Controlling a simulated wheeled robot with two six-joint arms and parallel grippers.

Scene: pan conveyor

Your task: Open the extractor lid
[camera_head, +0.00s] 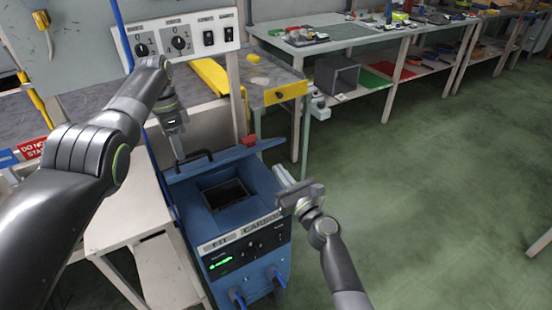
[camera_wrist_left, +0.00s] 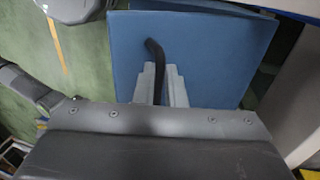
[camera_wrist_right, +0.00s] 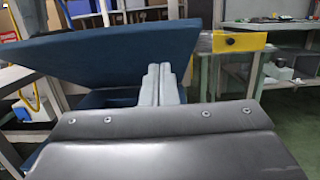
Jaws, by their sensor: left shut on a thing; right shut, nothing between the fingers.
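The blue extractor (camera_head: 262,207) stands in the middle of the head view, with its dark opening (camera_head: 226,194) exposed. Its blue lid (camera_head: 232,155) is raised at the far side and shows nearly edge-on. The lid also shows in the left wrist view (camera_wrist_left: 225,60) and, tilted, in the right wrist view (camera_wrist_right: 90,55). My left gripper (camera_head: 179,156) is shut on the black lid handle (camera_wrist_left: 155,52). Part of the handle is hidden between its fingers. My right gripper (camera_head: 281,178) is shut and empty beside the extractor's right edge, near the opening.
A white table (camera_head: 125,215) stands close to the extractor's left. A grey-topped bench with a yellow bracket (camera_head: 286,93) is behind it. A switch panel (camera_head: 180,41) hangs above. The green floor (camera_head: 430,200) at the right is clear.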

